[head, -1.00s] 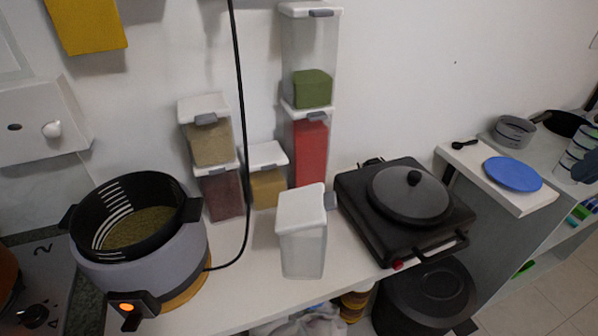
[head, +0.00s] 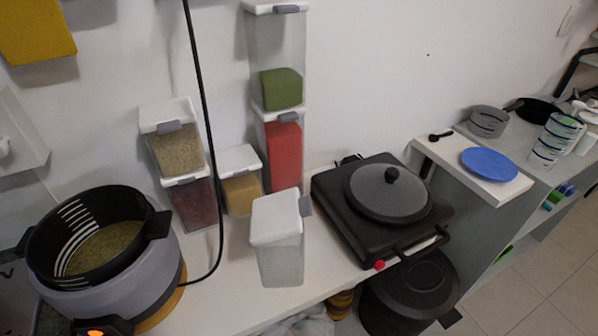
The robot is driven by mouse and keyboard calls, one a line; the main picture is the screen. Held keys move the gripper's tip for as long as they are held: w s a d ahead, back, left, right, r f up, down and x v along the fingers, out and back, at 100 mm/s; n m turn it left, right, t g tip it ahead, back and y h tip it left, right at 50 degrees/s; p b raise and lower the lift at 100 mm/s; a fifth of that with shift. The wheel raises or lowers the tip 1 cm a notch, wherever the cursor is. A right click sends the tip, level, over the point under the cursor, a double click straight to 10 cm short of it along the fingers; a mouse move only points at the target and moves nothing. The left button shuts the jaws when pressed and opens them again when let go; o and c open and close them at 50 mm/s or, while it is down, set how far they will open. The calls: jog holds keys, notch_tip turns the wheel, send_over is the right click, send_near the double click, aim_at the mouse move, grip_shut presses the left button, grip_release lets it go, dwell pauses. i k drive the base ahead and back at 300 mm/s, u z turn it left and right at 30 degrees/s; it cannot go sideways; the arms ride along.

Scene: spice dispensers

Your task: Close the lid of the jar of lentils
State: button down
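Several clear jars with white lids and grey tabs stand on the counter; I cannot tell for sure which holds lentils. At the back, a jar with green contents (head: 281,88) is stacked on a red-filled jar (head: 284,155). To their left, a tan-filled jar (head: 178,152) sits on a dark reddish one (head: 195,203), with a short yellow-filled jar (head: 241,193) between the stacks. A pale, seemingly empty jar (head: 281,262) stands alone in front, its white lid (head: 277,216) on top. Whether each lid is fully shut is unclear. My gripper is out of view.
A grey cooker (head: 128,284) with an open black pot stands at left. A black cable hangs in front of the jars. A black hotplate (head: 340,212) with a lidded pan (head: 388,196) is at right. A blue plate (head: 489,163) lies on the side shelf.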

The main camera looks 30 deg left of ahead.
aim_at(277, 216)
jog(key=u, duration=2)
jog(key=k, duration=0.25)
jog(key=z, duration=0.7)
